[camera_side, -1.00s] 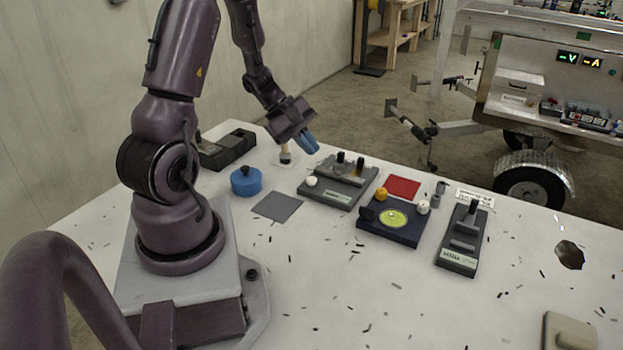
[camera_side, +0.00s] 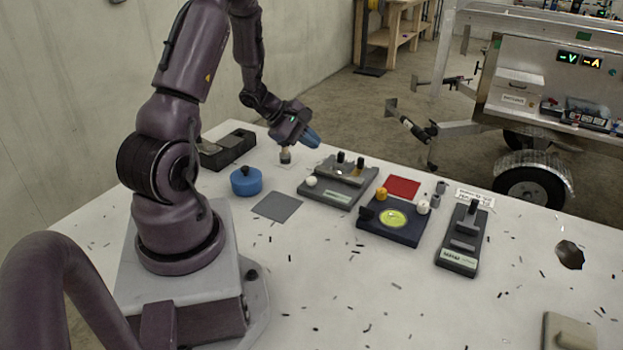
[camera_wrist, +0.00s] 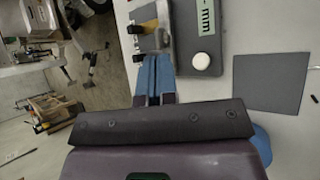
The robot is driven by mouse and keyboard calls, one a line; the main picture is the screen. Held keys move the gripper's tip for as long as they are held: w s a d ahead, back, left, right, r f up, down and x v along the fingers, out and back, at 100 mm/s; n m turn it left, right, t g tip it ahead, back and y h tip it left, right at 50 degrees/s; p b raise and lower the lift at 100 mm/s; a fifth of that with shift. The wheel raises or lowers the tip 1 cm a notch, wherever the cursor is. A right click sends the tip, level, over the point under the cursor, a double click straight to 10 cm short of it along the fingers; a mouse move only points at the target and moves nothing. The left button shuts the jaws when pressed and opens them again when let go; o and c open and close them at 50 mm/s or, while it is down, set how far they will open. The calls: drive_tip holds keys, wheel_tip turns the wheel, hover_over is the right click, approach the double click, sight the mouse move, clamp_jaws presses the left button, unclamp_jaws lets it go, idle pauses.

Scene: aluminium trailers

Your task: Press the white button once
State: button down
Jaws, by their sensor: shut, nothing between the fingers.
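In the wrist view, a round white button (camera_wrist: 201,59) shows on a grey device right of my fingers, beside a label. A second white, round-topped piece (camera_side: 423,207) stands at the right of a dark blue box with a yellow-green disc. My gripper (camera_side: 312,139) has blue fingers that are shut and empty. It hangs tilted above the table, behind the grey device and apart from the button. The fingers also show in the wrist view (camera_wrist: 154,75).
A blue lidded pot (camera_side: 246,182) and a grey square (camera_side: 277,207) lie left of the grey device. The dark blue box (camera_side: 391,234), a red square (camera_side: 403,188) and a lever device (camera_side: 463,240) stand to the right. The front table is mostly clear, with small dark scraps.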

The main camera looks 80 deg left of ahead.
sight(311, 180)
drive_tip(key=shift+f, duration=3.55)
drive_tip(key=shift+f, duration=0.15)
drive_tip(key=shift+f, duration=0.25)
drive_tip(key=shift+f, duration=0.8)
drive_tip(key=shift+r, duration=1.2)
drive_tip(key=shift+r, duration=2.55)
